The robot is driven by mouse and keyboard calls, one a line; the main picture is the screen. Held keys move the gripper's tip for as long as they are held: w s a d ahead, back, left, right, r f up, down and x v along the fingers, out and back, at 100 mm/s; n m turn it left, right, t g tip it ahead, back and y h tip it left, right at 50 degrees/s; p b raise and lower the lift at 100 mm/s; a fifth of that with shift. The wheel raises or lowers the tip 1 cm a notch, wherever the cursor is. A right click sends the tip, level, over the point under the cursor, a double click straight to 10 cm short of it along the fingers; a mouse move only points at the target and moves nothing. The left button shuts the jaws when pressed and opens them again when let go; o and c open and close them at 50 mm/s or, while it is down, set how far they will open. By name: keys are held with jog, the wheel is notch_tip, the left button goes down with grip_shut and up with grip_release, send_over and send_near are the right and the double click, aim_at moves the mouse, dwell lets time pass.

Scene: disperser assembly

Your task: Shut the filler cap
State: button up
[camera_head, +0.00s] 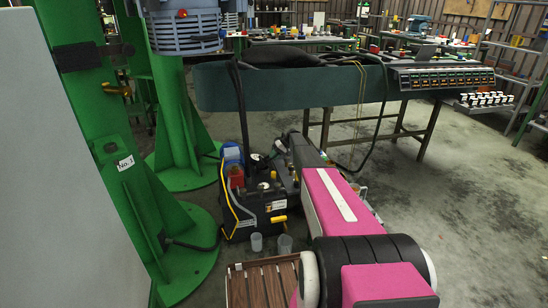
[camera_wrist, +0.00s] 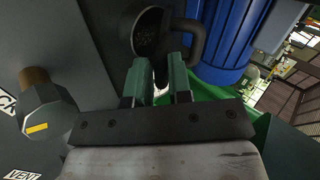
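In the wrist view my gripper (camera_wrist: 160,75) has two green fingers with a gap between them, pointing at a round, dark port with a speckled inside (camera_wrist: 149,32). A black curved bar (camera_wrist: 194,42) bends beside the port, just past the right fingertip. I cannot tell for sure which of these parts is the filler cap, or whether a fingertip touches one. A pale bit shows in the finger gap, but I see nothing clearly gripped. In the head view the black disperser unit (camera_head: 262,208) stands on the floor; my arm hides my gripper there.
A blue cylinder (camera_wrist: 222,45) stands close right of the fingers. In the head view, a green column (camera_head: 95,120) stands left of the unit, and clear cups (camera_head: 256,242) stand in front.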

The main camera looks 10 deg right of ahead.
jog(key=o, duration=0.4)
jog(key=shift+a+f, duration=0.25)
jog(key=shift+a, duration=0.25)
jog(key=shift+r, duration=0.1)
jog(key=shift+d, duration=0.1)
jog(key=v, duration=1)
jog(key=shift+w+d+r, duration=0.1)
jog(key=shift+d+r, duration=0.15)
jog(key=s+a+m+h, duration=0.1)
jog(key=s+a, duration=0.3)
jog(key=s, duration=0.5)
jog(key=s+a+h, duration=0.2)
jog(key=s+a, duration=0.1)
jog(key=s, duration=0.7)
jog(key=s+a+m+h, duration=0.1)
jog(key=s+a, duration=0.3)
jog(key=s, duration=0.5)
jog(key=s+a+r+h, duration=0.1)
jog(key=s+r, duration=0.1)
jog(key=s, duration=0.7)
jog(key=s+a+r+h, duration=0.1)
jog(key=s+r+h, duration=0.1)
jog(key=s, duration=0.8)
jog(key=s+a+r+m+t+h, duration=0.1)
jog(key=s+r+h, duration=0.1)
jog(key=s, duration=0.8)
